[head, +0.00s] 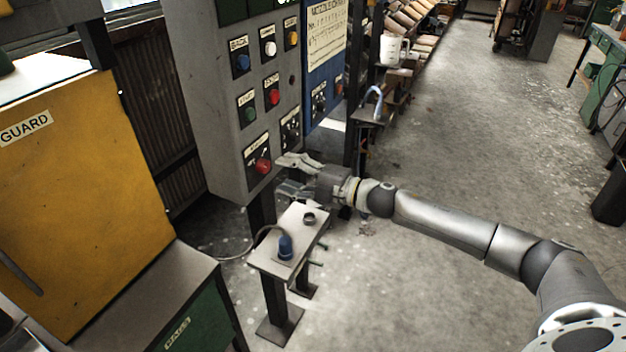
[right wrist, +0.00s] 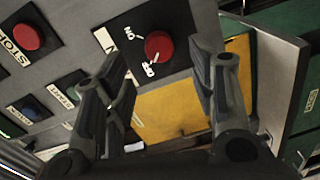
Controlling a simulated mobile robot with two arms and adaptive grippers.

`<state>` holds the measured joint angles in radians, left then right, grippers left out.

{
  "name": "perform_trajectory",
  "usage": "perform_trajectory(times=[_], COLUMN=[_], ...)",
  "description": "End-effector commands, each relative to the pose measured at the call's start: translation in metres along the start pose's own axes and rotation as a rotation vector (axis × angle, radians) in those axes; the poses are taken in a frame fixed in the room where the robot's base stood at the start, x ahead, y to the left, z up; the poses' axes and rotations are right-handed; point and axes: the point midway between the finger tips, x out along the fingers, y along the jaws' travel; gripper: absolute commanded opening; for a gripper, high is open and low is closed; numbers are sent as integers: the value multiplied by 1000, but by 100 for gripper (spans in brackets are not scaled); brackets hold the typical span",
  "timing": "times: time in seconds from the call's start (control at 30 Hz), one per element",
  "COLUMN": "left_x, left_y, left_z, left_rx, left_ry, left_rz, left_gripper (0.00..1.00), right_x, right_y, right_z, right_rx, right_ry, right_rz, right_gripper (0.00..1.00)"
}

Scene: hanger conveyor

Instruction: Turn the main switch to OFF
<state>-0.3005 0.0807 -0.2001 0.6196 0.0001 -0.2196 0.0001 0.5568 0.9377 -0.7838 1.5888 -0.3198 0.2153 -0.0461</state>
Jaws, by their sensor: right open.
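The main switch is a red round knob (head: 263,166) on a black plate low on the grey control panel. It also shows in the right wrist view as a red knob (right wrist: 158,46), with small white position labels beside it. I cannot make out which position it points to. My right gripper (head: 281,173) is open just right of the knob in the head view. In the right wrist view, the knob appears in the gap between the two fingers (right wrist: 161,62), ahead of the tips; contact is not visible. My left gripper is not in view.
The panel also carries a red stop button (head: 272,97), a green button (head: 249,114) and other controls above the knob. A small metal stand (head: 272,262) with a blue cap is below the right gripper. A yellow guard (head: 75,180) stands left.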

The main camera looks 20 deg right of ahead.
Motion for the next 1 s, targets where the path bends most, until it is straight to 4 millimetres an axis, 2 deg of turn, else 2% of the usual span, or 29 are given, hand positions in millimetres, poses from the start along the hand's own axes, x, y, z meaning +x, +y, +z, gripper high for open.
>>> perform_trajectory(times=[0.03, 0.2, 0.5, 1.0], left_x=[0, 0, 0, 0], left_y=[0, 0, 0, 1], left_z=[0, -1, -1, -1], left_rx=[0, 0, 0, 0], left_ry=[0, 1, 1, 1], left_rz=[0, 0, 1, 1], left_gripper=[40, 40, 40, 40], right_x=[-10, -35, -64, -72], right_y=[-1, -1, 0, 1], right_z=[0, 0, -1, -1], right_rx=[0, 0, 0, -1], right_ry=[0, 1, 2, 2], right_rz=[-4, -3, -1, 0], right_gripper=[52, 52, 52, 52])
